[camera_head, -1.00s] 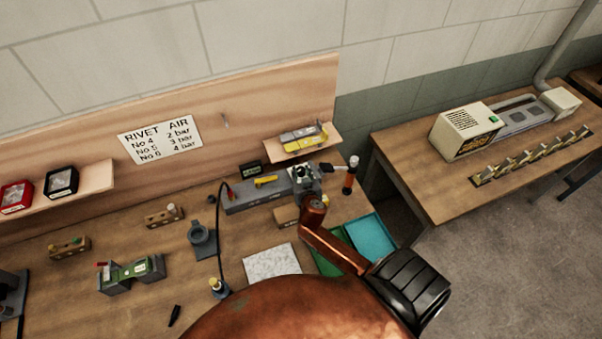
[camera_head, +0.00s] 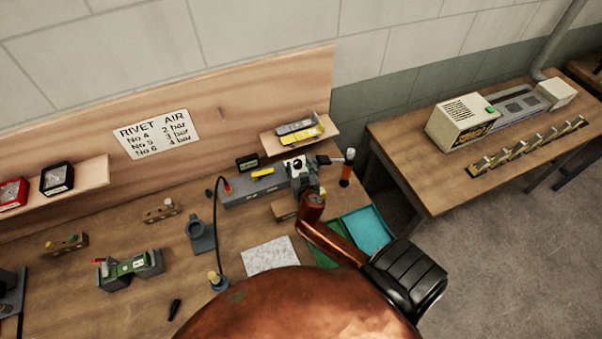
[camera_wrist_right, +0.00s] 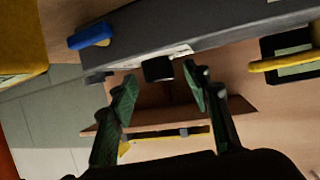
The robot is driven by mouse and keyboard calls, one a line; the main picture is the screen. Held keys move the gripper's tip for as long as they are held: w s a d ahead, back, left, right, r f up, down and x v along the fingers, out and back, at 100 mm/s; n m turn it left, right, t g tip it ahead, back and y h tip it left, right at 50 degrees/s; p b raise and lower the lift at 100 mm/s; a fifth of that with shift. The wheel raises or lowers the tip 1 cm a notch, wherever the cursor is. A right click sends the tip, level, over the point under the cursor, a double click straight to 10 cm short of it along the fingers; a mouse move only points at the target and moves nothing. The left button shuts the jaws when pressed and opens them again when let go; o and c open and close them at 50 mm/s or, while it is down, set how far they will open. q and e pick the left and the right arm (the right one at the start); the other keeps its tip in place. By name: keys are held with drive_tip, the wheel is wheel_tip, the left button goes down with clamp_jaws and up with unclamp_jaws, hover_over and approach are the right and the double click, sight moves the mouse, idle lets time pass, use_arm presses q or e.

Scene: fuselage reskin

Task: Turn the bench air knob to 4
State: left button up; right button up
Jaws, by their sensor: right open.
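The bench air unit is a long grey block (camera_head: 238,194) at the back of the bench, left of my right gripper (camera_head: 303,178). In the right wrist view the same grey block (camera_wrist_right: 225,38) runs across the top. A small black knob (camera_wrist_right: 158,69) sticks out of it, with a pale label strip beside it. My right gripper (camera_wrist_right: 161,78) is open, its green fingertips to either side of the knob and apart from it. The knob's setting is not readable. In the head view my gripper hides the knob. My left gripper is out of view.
A yellow lever (camera_head: 262,174) and a dark display (camera_head: 247,162) are by the block. A blue lever (camera_wrist_right: 91,36) is near the knob. A shelf (camera_head: 272,142) with yellow and grey tools stands behind. A "RIVET AIR" sign (camera_head: 156,134) hangs on the back board.

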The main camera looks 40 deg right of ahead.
drive_tip(key=v, duration=1.1)
